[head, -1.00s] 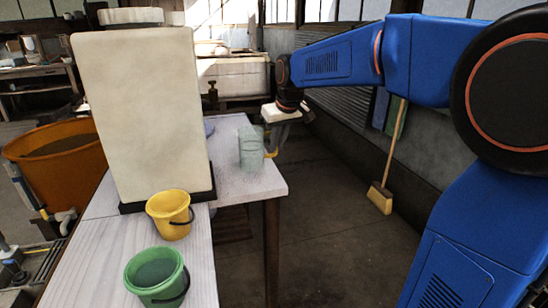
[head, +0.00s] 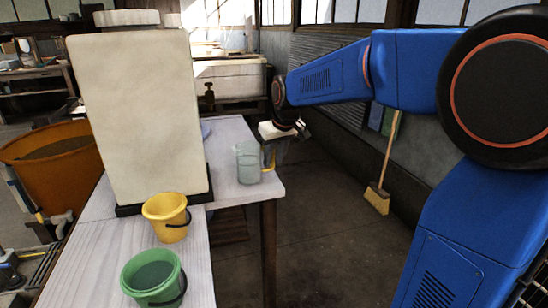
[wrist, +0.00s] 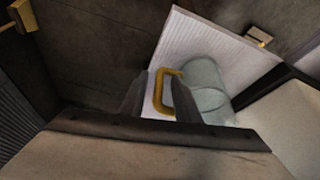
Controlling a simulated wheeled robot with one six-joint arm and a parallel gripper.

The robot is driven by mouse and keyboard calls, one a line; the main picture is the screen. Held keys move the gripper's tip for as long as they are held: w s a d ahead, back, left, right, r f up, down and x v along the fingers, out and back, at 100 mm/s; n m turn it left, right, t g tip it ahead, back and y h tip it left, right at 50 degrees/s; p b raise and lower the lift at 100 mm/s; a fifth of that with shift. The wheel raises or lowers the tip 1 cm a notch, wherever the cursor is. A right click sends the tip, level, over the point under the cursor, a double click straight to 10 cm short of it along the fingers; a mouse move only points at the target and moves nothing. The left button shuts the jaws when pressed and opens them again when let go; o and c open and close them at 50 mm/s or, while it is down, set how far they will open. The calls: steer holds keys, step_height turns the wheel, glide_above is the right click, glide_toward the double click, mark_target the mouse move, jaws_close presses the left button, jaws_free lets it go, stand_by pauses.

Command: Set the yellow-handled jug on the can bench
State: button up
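The jug (head: 248,165) is a pale, see-through vessel with a yellow handle (head: 269,157). It appears upright on the white bench top (head: 228,190), near the right edge, beside a tall off-white can (head: 145,110). Exact contact under its base is hard to see. In the wrist view the jug (wrist: 207,88) lies beyond the fingers, over the bench top (wrist: 215,40). My gripper (wrist: 160,100) has its fingers apart, with the yellow handle (wrist: 158,92) between them and gaps visible beside its bar. The fingers are mostly hidden in the head view.
A yellow bucket (head: 166,222) and a green bucket (head: 152,283) stand on the near bench section. An orange tub (head: 55,160) is at left. A broom (head: 378,198) leans on the right wall. Floor right of the bench is clear.

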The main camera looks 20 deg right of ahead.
steer(key=shift+r, duration=0.1)
steer(key=a+v, duration=0.1)
steer(key=v, duration=1.1)
steer(key=s+d+f, duration=0.2)
steer(key=s+f, duration=0.4)
steer(key=s, duration=0.4)
steer(key=s+d+f+m, duration=0.1)
steer(key=s+f, duration=0.5)
steer(key=s, duration=0.5)
steer(key=s+d+f+m, duration=0.1)
steer(key=s+d+f, duration=0.1)
steer(key=s+f, duration=0.4)
steer(key=s, duration=0.4)
steer(key=shift+s+d+h, duration=0.3)
steer(key=shift+s+h, duration=0.1)
